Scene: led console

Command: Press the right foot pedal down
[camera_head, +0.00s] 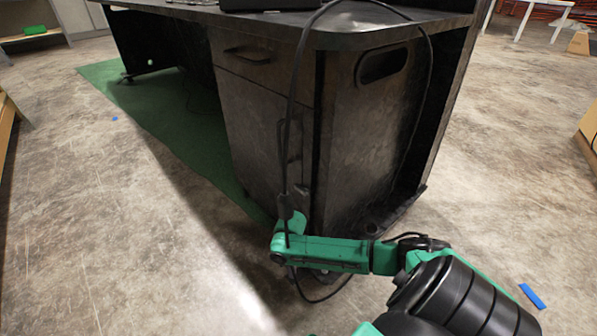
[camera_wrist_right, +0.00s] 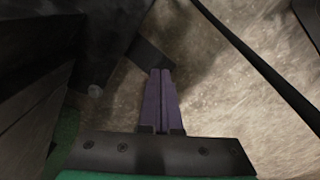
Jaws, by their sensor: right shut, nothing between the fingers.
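No foot pedal shows clearly in the head view. In the right wrist view a small dark flat piece (camera_wrist_right: 152,60) lies just past the fingertips against the floor; I cannot tell whether it is a pedal. My right gripper (camera_wrist_right: 160,72) has its two purple fingers together, with nothing between them. The fingertips appear to overlap the dark piece; contact cannot be told. In the head view my green and black right arm reaches low to the desk's front corner, and its fingertips are hidden. My left gripper is not in view.
A dark desk (camera_head: 262,105) with a drawer and cabinet stands ahead, close beside my right arm. Black cables (camera_head: 291,110) hang by its corner and cross near the arm. A green mat (camera_head: 165,118) lies left of the desk. Concrete floor (camera_head: 90,220) is clear at left.

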